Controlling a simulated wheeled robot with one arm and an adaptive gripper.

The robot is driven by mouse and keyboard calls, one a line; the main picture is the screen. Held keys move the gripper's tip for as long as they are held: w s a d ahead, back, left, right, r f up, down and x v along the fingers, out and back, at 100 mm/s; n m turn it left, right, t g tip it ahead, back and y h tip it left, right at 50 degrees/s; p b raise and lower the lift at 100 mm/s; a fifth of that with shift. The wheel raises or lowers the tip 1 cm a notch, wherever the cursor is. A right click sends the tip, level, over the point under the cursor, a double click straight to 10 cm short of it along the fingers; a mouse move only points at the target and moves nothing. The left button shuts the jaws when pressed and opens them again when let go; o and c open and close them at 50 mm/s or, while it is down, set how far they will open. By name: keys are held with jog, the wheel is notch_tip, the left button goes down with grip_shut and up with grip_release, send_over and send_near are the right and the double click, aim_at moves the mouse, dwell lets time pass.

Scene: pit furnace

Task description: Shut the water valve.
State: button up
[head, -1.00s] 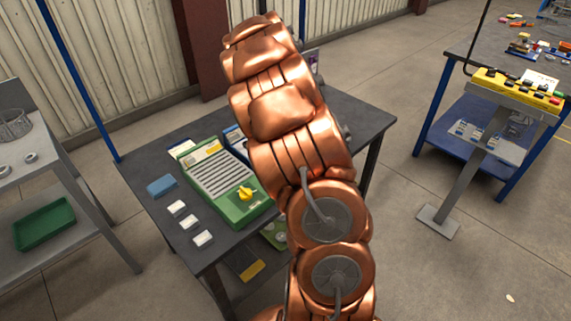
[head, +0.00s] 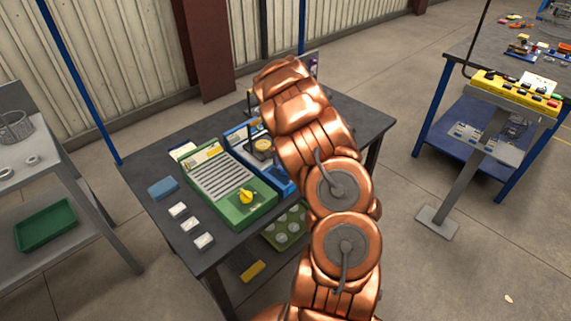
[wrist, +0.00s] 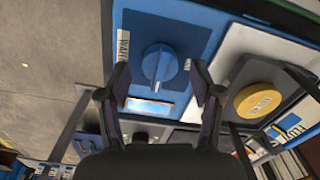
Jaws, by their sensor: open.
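The water valve shows in the wrist view as a blue knob (wrist: 159,66) on a blue panel (wrist: 190,38). A white label beside it is only partly readable. A small lit display sits just below the knob. My gripper (wrist: 160,76) is open and empty, with one dark finger on each side of the knob. I cannot tell whether either finger touches it. In the head view my copper arm hides the gripper and the valve knob.
In the head view, a green unit (head: 222,185) with a yellow knob stands on the dark table (head: 150,145). A blue case (head: 281,180) stands beside it. Small white blocks line the table's left side.

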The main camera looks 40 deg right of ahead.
jog(key=shift+f, duration=0.65)
jog(key=c, duration=1.1)
jog(key=shift+c, duration=0.2)
jog(key=n+b, duration=0.2)
jog(key=b, duration=0.1)
jog(key=shift+w+a+f+n, duration=0.1)
jog(key=shift+w+f+n, duration=0.05)
jog(key=shift+n, duration=0.25)
jog(key=n+b, duration=0.4)
jog(key=n, duration=0.1)
jog(key=n+b, duration=0.2)
jog(key=n, duration=0.4)
jog(key=n+b, duration=0.1)
jog(key=n, duration=0.3)
jog(key=shift+r+b, duration=0.25)
jog(key=shift+b, duration=0.05)
